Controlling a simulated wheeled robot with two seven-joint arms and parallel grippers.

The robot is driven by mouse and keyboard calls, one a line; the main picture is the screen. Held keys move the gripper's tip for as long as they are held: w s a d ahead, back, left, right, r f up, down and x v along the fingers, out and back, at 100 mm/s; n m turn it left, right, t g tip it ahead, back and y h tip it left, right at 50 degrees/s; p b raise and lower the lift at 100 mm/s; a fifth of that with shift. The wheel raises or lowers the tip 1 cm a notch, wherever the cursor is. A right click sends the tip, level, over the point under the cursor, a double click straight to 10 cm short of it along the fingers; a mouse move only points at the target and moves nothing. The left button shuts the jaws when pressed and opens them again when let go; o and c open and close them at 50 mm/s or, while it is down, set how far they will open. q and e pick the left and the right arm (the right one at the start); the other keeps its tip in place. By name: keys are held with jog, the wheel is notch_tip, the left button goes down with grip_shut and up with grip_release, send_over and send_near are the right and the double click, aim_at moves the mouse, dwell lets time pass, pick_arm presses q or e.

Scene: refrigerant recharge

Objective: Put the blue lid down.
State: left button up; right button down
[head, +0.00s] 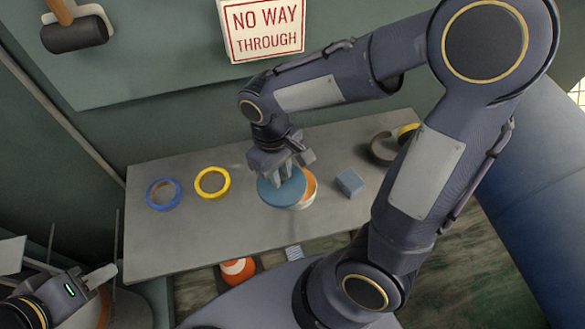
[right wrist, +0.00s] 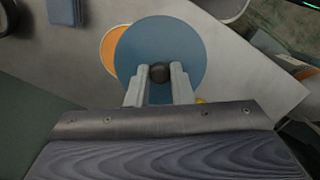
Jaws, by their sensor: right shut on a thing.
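The blue lid (head: 282,188) is a flat round disc with a dark knob. My right gripper (head: 283,176) is shut on the knob. In the right wrist view the two fingers (right wrist: 159,80) close on the knob from both sides, and the lid (right wrist: 185,50) spreads out beneath them. The lid overlaps an orange-and-white round container (head: 309,188), whose orange inside shows at the lid's right. I cannot tell whether the lid touches the container. My left gripper (head: 100,277) is at the lower left, away from the table top; its finger opening is unclear.
The grey table (head: 150,245) holds a blue ring (head: 163,194), a yellow ring (head: 212,182), a blue block (head: 350,183) and a dark ring (head: 383,147) at the right. Bare table lies left of the lid and in front of the rings. An orange-and-white object (head: 237,269) is below the front edge.

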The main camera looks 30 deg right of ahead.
jog(key=s+a+r+b, duration=0.1)
jog(key=s+a+r, duration=0.25)
jog(key=a, duration=0.35)
jog(key=s+a+f+b, duration=0.5)
jog(key=s+b, duration=0.2)
jog(key=s, duration=0.3)
jog(key=w+d+f, duration=0.1)
jog(key=w+f, duration=0.2)
jog(key=w, duration=0.1)
jog(key=w+d+f, duration=0.1)
jog(key=w+f, duration=0.2)
jog(key=w+d+f, duration=0.1)
jog(key=w+f, duration=0.2)
jog(key=w, duration=0.1)
jog(key=shift+w, duration=0.35)
jog(key=shift+w+f, duration=0.1)
jog(key=shift+w, duration=0.05)
jog(key=f, duration=0.1)
jog(key=w+f+b, duration=0.1)
jog(key=f, duration=0.1)
jog(key=shift+d+f, duration=0.1)
jog(key=shift+d, duration=0.05)
jog(key=shift+s+f, duration=0.1)
jog(key=shift+f, duration=0.35)
